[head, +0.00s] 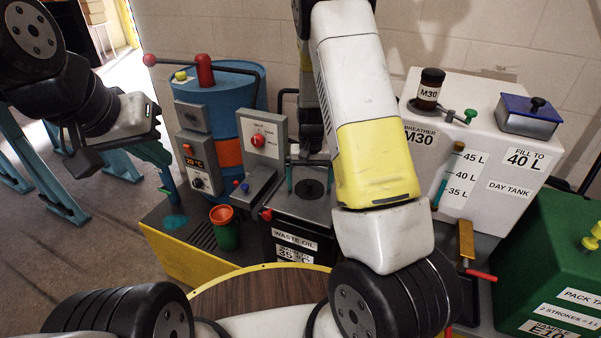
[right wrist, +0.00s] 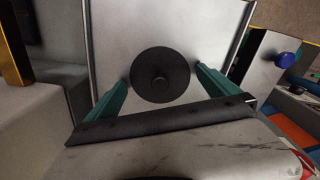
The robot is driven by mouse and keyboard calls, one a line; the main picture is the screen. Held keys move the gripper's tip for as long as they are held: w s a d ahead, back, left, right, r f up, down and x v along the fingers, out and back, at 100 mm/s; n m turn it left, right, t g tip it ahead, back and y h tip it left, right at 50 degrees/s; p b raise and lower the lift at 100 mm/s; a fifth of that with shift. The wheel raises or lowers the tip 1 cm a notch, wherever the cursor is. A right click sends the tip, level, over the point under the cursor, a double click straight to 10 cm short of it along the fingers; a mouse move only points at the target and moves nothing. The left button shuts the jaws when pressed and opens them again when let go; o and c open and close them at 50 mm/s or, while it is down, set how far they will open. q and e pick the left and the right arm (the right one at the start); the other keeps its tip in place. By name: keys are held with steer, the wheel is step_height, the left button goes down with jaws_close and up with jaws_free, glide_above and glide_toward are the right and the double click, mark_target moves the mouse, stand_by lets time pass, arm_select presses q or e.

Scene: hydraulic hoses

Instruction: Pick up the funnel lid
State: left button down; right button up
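A round black lid with a central knob (head: 311,188) lies flat on top of the grey waste oil cabinet. I take it to be the funnel lid; it shows face-on in the right wrist view (right wrist: 160,76). My right gripper (head: 310,180) hangs over the cabinet, open, with one teal finger on each side of the lid. In the right wrist view, the fingers (right wrist: 163,92) stand wide apart with nothing between them but the lid's disc and knob; whether they touch it cannot be told. My left gripper (head: 152,150) is empty-looking at the far left, with its opening unclear.
A blue box lid with black knob (head: 530,114) and a dark M30 jar (head: 429,90) stand on the white day tank (head: 510,165). A small green and orange cup (head: 224,228) stands left of the cabinet. A control box with red knob (head: 257,142) stands close behind it.

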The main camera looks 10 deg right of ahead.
steer(key=c, duration=1.2)
steer(key=shift+c, duration=0.3)
steer(key=shift+r, duration=0.15)
